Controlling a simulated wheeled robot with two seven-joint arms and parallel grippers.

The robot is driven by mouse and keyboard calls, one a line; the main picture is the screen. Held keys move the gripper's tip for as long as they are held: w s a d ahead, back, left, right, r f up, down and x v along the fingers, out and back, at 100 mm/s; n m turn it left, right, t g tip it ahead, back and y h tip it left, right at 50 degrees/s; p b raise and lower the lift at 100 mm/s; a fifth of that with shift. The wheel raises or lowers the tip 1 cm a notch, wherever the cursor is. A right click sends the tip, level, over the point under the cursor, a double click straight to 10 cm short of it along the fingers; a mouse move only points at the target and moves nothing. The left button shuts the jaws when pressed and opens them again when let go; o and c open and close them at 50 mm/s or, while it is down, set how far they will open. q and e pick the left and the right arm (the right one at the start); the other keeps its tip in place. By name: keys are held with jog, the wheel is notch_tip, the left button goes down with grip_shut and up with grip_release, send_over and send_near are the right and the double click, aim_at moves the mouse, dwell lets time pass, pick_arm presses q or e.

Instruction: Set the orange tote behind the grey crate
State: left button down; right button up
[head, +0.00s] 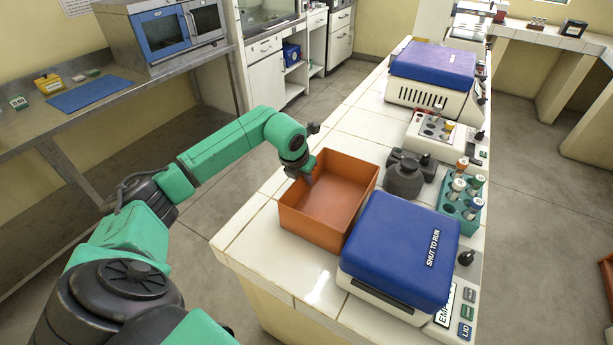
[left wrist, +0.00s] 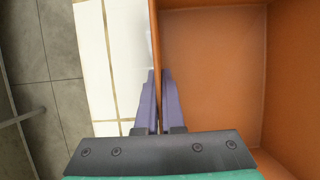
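The orange tote (head: 328,208) is an open, empty box standing on the white tiled bench, near its left edge. It also shows in the left wrist view (left wrist: 212,75). My left gripper (head: 308,178) is at the tote's left wall, pointing down. In the left wrist view its two purple fingers (left wrist: 158,102) straddle the wall, one inside and one outside, and look closed against it. I cannot make out a grey crate in either view. My right gripper is not in view.
A blue-lidded device (head: 400,250) stands right beside the tote, in front. A dark round device (head: 404,176) and a teal tube rack (head: 461,206) are to its right. Another blue-lidded machine (head: 432,75) is farther back. Bare tiles (head: 345,125) lie beyond the tote.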

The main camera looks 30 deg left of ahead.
pick_arm(q)
jog(key=c, duration=1)
grip_release()
jog(key=shift+f, duration=0.1)
jog(key=shift+c, duration=0.2)
